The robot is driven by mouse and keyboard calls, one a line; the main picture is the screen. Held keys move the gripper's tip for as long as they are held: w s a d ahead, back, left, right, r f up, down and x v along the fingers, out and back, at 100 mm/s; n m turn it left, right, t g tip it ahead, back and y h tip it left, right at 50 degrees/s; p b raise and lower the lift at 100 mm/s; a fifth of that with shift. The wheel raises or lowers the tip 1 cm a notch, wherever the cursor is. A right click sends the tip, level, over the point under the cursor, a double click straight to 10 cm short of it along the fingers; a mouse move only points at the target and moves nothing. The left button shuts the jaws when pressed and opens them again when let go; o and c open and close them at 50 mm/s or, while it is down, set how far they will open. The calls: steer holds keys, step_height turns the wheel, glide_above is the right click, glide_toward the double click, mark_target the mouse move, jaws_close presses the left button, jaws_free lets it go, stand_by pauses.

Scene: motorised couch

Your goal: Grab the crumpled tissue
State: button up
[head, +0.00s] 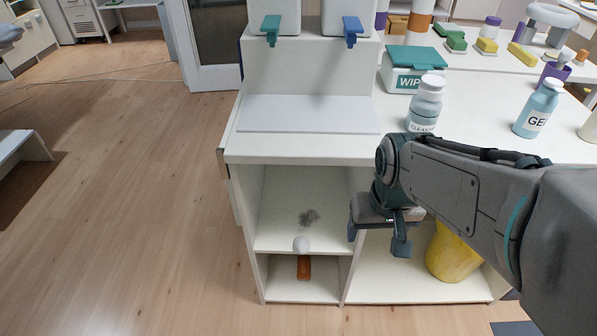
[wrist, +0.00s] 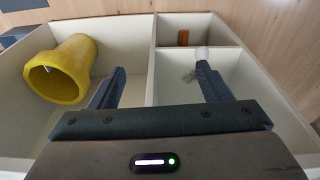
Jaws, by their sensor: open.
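A small white rounded lump (head: 301,244), which looks like the crumpled tissue, lies near the front edge of the upper left shelf of the white cabinet. In the wrist view the white lump (wrist: 202,53) shows close to the tip of the right finger, partly hidden by it. My gripper (head: 377,240) is open and empty, with its fingers spread. In the head view it is to the right of the lump, in front of the cabinet's upright divider. The wrist view shows the divider between the fingers (wrist: 161,68).
A grey fuzzy clump (head: 309,217) lies behind the lump. An orange-brown object (head: 304,268) is in the lower left compartment. Bottles and a wipes box (head: 412,70) stand on the counter above.

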steer(key=w+a+f+b, duration=0.3)
steer(key=w+a+f, duration=0.1)
steer(key=w+f, duration=0.4)
steer(key=n+t+b, duration=0.1)
steer(key=n+b, duration=0.1)
steer(key=b, duration=0.1)
glide_toward(302, 243)
steer(key=f+b, duration=0.3)
steer(key=shift+w+d+f+y, duration=0.2)
steer(key=shift+w+f+y, duration=0.05)
steer(key=shift+w+y, duration=0.05)
steer(key=shift+b+x, duration=1.4)
steer(key=shift+x, duration=1.7)
steer(key=shift+r+t, duration=0.1)
steer(key=shift+t, duration=0.2)
steer(key=c, duration=1.1)
steer(key=shift+o, duration=0.2)
